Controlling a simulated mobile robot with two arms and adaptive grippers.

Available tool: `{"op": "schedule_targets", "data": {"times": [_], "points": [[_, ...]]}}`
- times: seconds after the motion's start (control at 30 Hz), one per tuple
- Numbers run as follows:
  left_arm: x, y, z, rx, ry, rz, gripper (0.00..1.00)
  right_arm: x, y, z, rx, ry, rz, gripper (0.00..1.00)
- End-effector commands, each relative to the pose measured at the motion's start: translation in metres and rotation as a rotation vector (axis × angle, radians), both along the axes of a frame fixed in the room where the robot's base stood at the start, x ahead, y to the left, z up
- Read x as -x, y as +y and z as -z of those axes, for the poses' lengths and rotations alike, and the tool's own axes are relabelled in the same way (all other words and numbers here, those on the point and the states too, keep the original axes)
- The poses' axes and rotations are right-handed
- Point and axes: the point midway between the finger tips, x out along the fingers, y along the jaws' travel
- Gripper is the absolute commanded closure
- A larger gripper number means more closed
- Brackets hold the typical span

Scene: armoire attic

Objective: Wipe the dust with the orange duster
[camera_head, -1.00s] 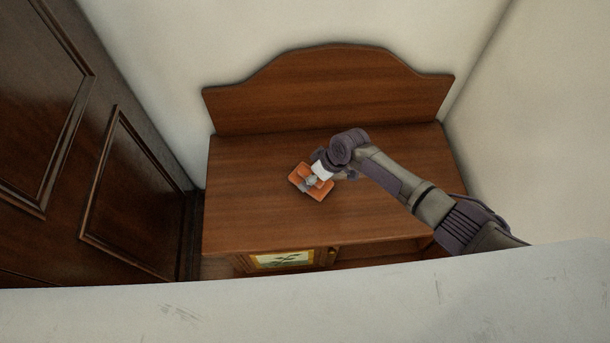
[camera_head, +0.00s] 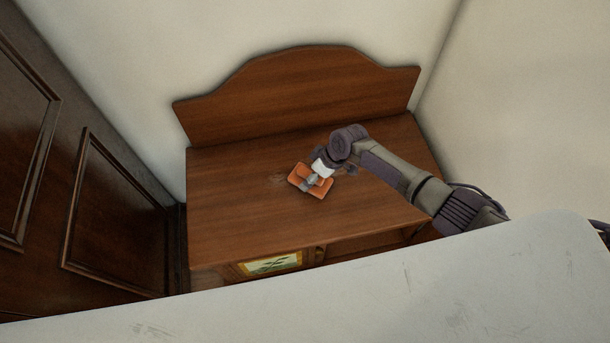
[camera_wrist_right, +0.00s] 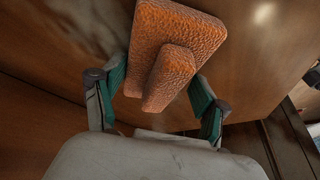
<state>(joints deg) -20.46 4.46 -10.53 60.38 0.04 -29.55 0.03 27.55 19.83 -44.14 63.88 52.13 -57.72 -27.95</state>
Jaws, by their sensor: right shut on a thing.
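The orange duster (camera_head: 300,177) is a flat block with a raised grip, low over or on the brown cabinet top; contact is hard to tell. My right gripper (camera_head: 313,180) holds it from above. A faint, dull smudge that looks like dust (camera_head: 277,178) lies on the cabinet top just left of the duster. My left gripper is not in view.
The wooden cabinet top (camera_head: 235,215) is otherwise clear, with a raised curved back panel (camera_head: 300,95) behind it. A dark panelled door (camera_head: 110,200) stands at the left. White walls (camera_head: 520,110) close in the back and right.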

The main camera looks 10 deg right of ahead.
Motion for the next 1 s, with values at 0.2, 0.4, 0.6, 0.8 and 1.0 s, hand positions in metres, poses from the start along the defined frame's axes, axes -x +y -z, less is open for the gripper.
{"op": "schedule_targets", "data": {"times": [0.2, 0.4, 0.6, 0.8, 1.0], "points": [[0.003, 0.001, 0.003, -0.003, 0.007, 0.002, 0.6, 0.001, -0.016, 0.001, 0.001, 0.003, 0.001, 0.55], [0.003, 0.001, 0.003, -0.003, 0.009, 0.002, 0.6, 0.001, -0.024, 0.001, 0.002, 0.003, 0.002, 0.55], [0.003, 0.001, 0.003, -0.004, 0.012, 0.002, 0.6, 0.001, -0.041, 0.002, 0.001, 0.003, 0.003, 0.55], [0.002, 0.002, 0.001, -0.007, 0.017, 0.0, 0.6, 0.001, -0.05, 0.002, 0.001, 0.003, 0.001, 0.55], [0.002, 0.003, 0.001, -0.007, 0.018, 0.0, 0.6, 0.001, -0.062, 0.001, 0.002, 0.003, 0.002, 0.55]]}}
